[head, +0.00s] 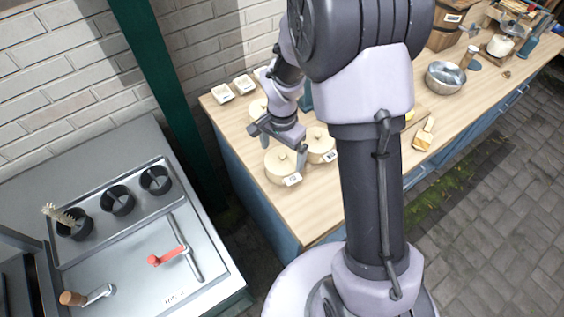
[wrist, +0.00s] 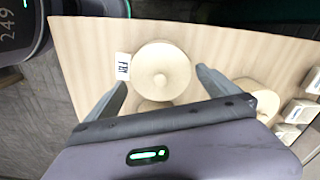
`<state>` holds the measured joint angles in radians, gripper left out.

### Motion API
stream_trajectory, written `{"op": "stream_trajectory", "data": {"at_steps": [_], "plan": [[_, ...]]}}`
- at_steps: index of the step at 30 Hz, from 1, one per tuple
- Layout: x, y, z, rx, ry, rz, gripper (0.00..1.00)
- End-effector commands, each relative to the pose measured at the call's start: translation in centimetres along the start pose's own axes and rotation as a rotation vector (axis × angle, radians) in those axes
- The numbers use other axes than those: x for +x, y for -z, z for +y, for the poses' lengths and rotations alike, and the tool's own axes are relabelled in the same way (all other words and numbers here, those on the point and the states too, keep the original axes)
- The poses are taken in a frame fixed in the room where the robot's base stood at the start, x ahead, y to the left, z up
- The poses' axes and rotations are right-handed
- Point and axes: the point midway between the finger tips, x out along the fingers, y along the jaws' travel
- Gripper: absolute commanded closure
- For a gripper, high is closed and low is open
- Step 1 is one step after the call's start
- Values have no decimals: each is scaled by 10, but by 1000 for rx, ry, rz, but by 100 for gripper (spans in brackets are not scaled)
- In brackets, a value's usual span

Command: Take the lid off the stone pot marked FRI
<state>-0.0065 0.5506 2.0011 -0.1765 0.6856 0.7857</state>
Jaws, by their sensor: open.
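The stone pot marked FRI is a round cream pot with a flat lid and a small central knob. In the wrist view its lid (wrist: 162,60) lies ahead of the jaws, and the white FRI label (wrist: 123,66) shows at its left. In the head view the front pot (head: 281,168) appears to be this one, under my gripper (head: 284,150). My gripper (wrist: 161,79) is open and empty, its fingers on either side of the near part of the lid. I cannot tell the height of the fingertips over the lid.
A similar lidded pot (head: 319,143) stands close at the right, and another (head: 257,108) behind. A metal bowl (head: 445,77) is farther right. The front corner of the wooden tabletop (head: 312,215) is clear.

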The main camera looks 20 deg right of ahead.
Motion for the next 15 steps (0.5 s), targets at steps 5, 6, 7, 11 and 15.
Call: {"op": "stream_trajectory", "data": {"at_steps": [5, 6, 7, 11, 15], "plan": [[13, 0, 0, 0, 1, 0, 0], [13, 0, 0, 0, 1, 1, 0], [12, 0, 0, 0, 1, 1, 0], [12, 0, 0, 0, 1, 1, 12], [12, 0, 0, 0, 1, 1, 39]]}}
